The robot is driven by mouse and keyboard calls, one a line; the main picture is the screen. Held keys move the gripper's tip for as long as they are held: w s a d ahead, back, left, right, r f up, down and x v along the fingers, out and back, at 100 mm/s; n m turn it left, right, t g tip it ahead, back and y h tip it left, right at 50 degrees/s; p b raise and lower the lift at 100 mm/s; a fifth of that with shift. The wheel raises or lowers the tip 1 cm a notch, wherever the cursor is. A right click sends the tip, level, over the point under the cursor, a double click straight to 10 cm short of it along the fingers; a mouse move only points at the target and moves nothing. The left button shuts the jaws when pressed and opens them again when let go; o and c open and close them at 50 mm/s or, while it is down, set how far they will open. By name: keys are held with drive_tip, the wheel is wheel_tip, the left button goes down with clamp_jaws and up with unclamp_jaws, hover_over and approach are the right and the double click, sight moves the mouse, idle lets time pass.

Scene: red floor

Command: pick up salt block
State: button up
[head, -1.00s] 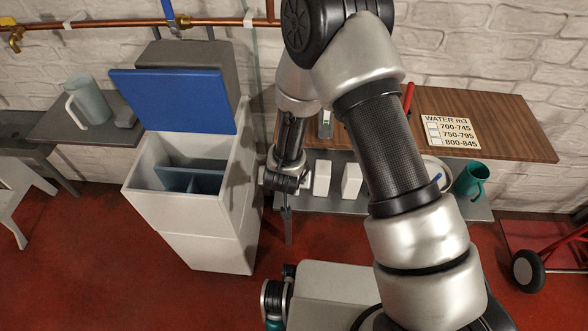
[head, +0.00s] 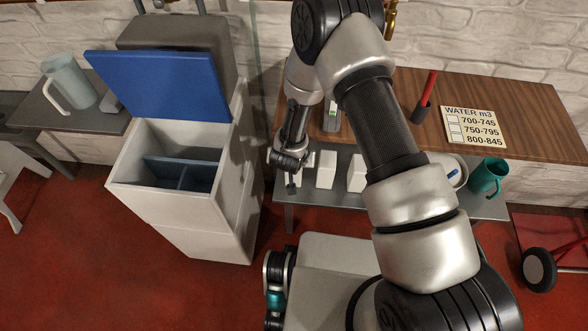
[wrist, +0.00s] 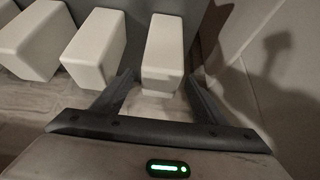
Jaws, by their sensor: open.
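In the head view, two show clearly, one block (head: 325,169) and another (head: 356,173); a third is partly hidden behind my gripper (head: 292,182) at the row's left end. In the wrist view, my gripper (wrist: 158,80) is open, with its fingertips either side of the near end of the rightmost block (wrist: 163,45). I cannot tell whether they touch it. A middle block (wrist: 93,46) and a left block (wrist: 30,38) stand to the left.
A white bin (head: 185,222) with an open blue lid (head: 165,85) stands close left of my gripper.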

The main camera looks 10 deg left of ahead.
drive_tip(key=shift+w+f, duration=0.3)
drive_tip(key=shift+f, duration=0.15)
clamp_jaws()
drive_tip(key=shift+w+a+r, duration=0.1)
drive_tip(key=shift+w+r, duration=0.05)
drive_tip(key=shift+w+r, duration=0.1)
